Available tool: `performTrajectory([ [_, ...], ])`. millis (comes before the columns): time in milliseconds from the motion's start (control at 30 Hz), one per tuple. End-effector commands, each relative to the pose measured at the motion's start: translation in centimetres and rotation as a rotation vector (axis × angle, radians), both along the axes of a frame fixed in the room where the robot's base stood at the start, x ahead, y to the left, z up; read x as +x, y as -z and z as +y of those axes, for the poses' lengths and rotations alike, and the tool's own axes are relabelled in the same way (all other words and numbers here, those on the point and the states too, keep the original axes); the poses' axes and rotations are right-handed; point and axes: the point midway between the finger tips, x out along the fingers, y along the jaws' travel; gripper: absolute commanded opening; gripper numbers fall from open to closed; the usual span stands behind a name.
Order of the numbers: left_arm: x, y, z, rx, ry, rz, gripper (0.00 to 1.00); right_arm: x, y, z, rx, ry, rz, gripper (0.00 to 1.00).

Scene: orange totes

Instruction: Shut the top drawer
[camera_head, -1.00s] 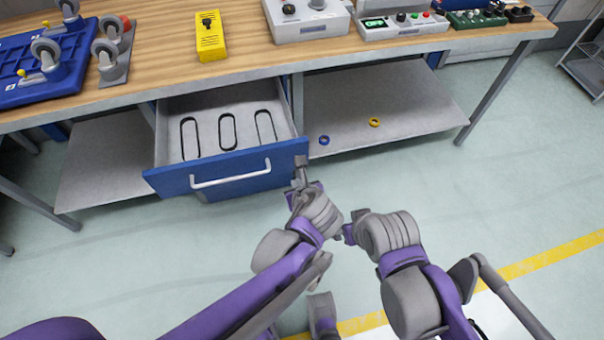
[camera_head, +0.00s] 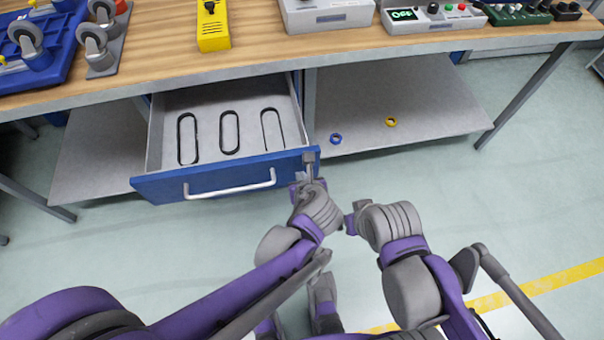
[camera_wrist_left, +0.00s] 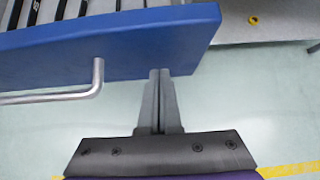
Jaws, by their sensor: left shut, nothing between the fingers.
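The top drawer (camera_head: 160,188) is pulled out from under the workbench. It has a blue front, a silver bar handle (camera_head: 230,188) and a pale inside with several dark slot outlines. My left gripper (camera_head: 311,160) is shut and empty at the right end of the drawer front. In the left wrist view its closed fingers (camera_wrist_left: 160,75) reach up to the lower edge of the blue front (camera_wrist_left: 150,50), to the right of the handle. I cannot tell whether they touch it. My right arm is to the right, and its fingertips are not clear.
The wooden benchtop (camera_head: 260,55) holds a yellow control box (camera_head: 213,28), caster plates and grey control boxes. A lower shelf (camera_head: 430,105) carries a blue ring (camera_head: 336,138) and a yellow ring (camera_head: 391,121). The floor in front is clear.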

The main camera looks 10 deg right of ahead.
Motion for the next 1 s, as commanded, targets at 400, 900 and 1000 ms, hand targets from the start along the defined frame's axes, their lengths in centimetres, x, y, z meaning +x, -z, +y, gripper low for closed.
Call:
performTrajectory([
  [400,0.0,0.0,0.0,-0.001,0.004,0.000,0.00,0.0,0.0,0.0,0.000,0.000,0.000,1.00],
  [900,6.1,0.2,-0.1,0.000,-0.001,0.000,0.00,0.0,1.0,0.0,0.000,0.000,0.003,1.00],
  [1000,8.8,0.2,-0.1,-0.001,-0.002,0.001,0.00,0.0,1.5,0.0,0.000,0.000,0.005,1.00],
])
